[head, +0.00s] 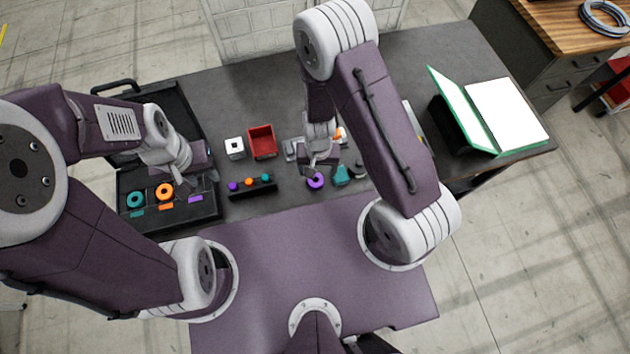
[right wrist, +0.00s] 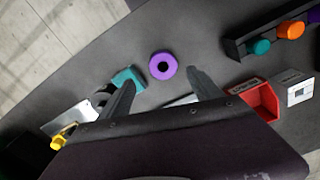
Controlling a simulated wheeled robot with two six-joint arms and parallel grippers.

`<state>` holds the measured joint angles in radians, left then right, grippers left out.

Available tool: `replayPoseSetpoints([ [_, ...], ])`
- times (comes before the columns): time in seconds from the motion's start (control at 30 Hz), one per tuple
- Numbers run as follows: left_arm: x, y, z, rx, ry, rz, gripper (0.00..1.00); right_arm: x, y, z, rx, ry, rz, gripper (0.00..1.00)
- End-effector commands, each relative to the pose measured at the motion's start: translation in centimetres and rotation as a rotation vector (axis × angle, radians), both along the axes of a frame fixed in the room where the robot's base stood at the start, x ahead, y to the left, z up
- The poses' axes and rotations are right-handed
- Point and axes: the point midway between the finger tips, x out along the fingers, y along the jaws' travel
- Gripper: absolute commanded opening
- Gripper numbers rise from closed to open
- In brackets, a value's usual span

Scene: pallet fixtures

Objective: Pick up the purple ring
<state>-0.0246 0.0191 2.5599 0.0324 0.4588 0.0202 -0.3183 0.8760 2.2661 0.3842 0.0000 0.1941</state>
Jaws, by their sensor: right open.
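The purple ring (head: 315,181) lies flat on the dark table in the head view, just in front of my right gripper (head: 313,166). In the right wrist view the purple ring (right wrist: 162,66) shows whole, with its hole facing up. It lies ahead of and between the two open fingers of my right gripper (right wrist: 156,82), and nothing is between them. My left gripper (head: 183,180) is over the black case at the left, and its jaws are too small to make out.
A teal part (right wrist: 129,78) lies close beside the ring. A red bin (head: 262,142), a white block (head: 234,148) and a black rack (head: 252,187) with coloured pegs stand to the left. The black case (head: 212,213) holds teal and orange rings. A green folder (head: 455,105) stands at the right.

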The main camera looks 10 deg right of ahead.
Motion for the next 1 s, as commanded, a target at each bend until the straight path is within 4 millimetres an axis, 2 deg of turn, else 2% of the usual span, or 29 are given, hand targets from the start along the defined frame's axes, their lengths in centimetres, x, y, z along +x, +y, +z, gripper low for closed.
replayPoseSetpoints([
  [0.03, 0.0, 0.0, -1.8, 0.0, 0.0, 0.0, 0.36, 0.0, 0.0, -1.8, 0.0, 0.0, 0.0, 0.74],
  [0.1, 0.0, 0.0, -2.6, 0.0, 0.0, 0.0, 0.36, 0.0, 0.0, -2.6, 0.0, 0.0, 0.0, 0.74],
  [0.27, 0.0, 0.0, -2.5, 0.0, 0.0, 0.0, 0.36, 0.0, 0.1, -2.5, 0.0, 0.0, 0.0, 0.74],
  [0.57, 0.0, 0.0, -7.3, 0.0, 0.0, 0.0, 0.36, -0.1, 0.9, -7.6, 0.0, 0.0, 0.0, 0.74],
  [0.8, 0.0, 0.0, -7.1, 0.0, 0.0, 0.0, 0.36, -0.1, 0.9, -7.3, 0.0, 0.0, 0.0, 0.74],
  [0.83, 0.0, 0.0, -7.1, 0.0, 0.0, 0.0, 0.36, -0.1, 0.9, -7.3, 0.0, 0.0, 0.0, 0.71],
  [1.0, 0.0, 0.0, -7.1, 0.0, 0.0, 0.0, 0.36, -0.1, 0.8, -7.3, 0.0, 0.0, 0.0, 0.24],
])
